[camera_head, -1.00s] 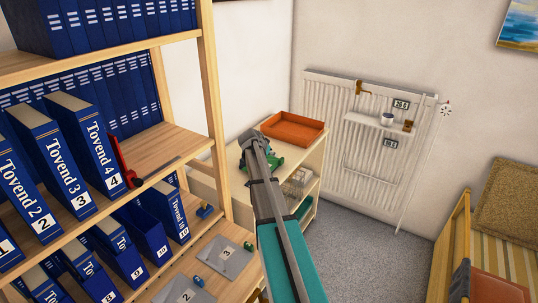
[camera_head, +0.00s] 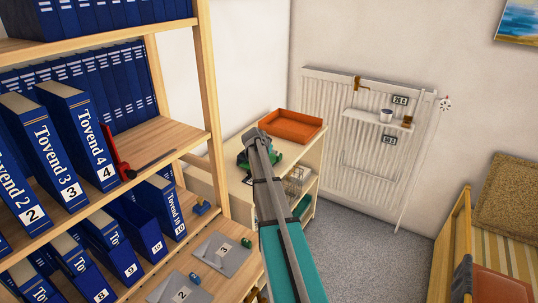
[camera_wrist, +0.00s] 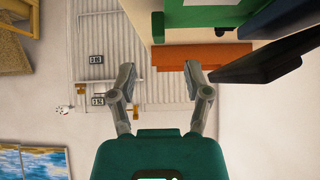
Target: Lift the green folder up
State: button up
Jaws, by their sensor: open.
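My gripper (camera_wrist: 160,78) is open in the wrist view, with nothing visible between its two grey fingers. A green item with a pale panel (camera_wrist: 200,18) is cut off by the top edge of that view, off to the right of the fingers. In the head view, something green (camera_head: 276,158) shows beside the end of my arm, over the low cabinet top; the arm partly hides it. I cannot tell for sure whether it is the green folder or part of my gripper. Teal items (camera_head: 302,206) show on the cabinet's lower shelf.
An orange tray (camera_head: 291,126) sits on the low cabinet, behind my arm's end. The shelf at left holds blue Tovend binders (camera_head: 80,130), a red tool (camera_head: 118,158) and grey numbered plates (camera_head: 222,254). A radiator (camera_head: 340,110) is on the wall. Carpet (camera_head: 370,240) is clear at right.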

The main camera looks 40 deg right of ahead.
jog(key=shift+b+x, duration=2.75)
jog(key=shift+x, duration=1.55)
grip_shut()
